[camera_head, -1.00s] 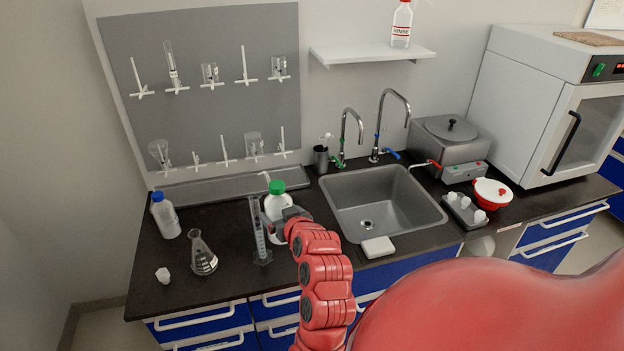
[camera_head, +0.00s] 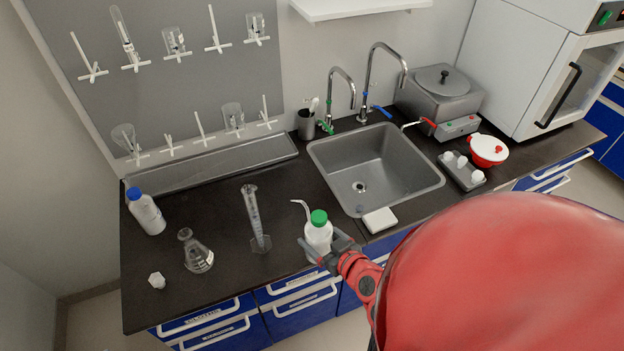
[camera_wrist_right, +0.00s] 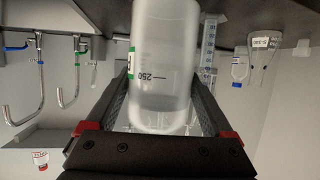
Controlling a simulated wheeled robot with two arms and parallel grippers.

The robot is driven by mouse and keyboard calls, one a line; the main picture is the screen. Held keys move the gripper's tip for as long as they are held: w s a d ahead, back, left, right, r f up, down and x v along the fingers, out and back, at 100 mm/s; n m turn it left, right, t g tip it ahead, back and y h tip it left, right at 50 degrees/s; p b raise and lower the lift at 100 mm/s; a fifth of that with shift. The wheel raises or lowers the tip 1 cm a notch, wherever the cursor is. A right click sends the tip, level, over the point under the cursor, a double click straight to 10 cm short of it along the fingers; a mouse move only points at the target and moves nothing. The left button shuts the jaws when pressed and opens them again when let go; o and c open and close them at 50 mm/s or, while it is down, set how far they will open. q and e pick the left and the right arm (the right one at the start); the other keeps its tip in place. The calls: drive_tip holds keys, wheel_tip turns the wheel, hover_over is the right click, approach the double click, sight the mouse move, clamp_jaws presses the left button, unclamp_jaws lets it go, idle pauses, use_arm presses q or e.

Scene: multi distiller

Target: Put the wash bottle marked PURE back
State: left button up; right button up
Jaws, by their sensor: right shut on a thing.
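The white wash bottle with a green cap and bent spout (camera_head: 318,232) is upright near the counter's front edge, left of the sink. My right gripper (camera_head: 326,250) is shut around its body. In the right wrist view the translucent bottle (camera_wrist_right: 165,60) sits between the two fingers, with a 250 mark and part of a green label; the word on it cannot be read. Whether its base touches the counter cannot be told. My left gripper is not in view.
A measuring cylinder (camera_head: 256,222) stands left of the bottle. Further left are a flask (camera_head: 198,255), a blue-capped bottle (camera_head: 147,213) and a small white piece (camera_head: 157,281). The sink (camera_head: 432,184) and a white block (camera_head: 380,220) are right. The counter behind the bottle is clear.

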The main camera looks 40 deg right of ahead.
drive_tip(key=w+d+f+b, duration=0.1)
drive_tip(key=w+d+b, duration=0.1)
drive_tip(key=w+b, duration=0.2)
drive_tip(key=w+d+f+b, duration=0.1)
drive_tip(key=w+d+b, duration=0.1)
drive_tip(key=w+b, duration=0.2)
drive_tip(key=w+d+f+b, duration=0.2)
drive_tip(key=w+b, duration=0.2)
drive_tip(key=w, duration=0.2)
drive_tip(key=shift+w+d, duration=0.1)
drive_tip(key=shift+d, duration=0.1)
drive_tip(key=shift+f, duration=0.45)
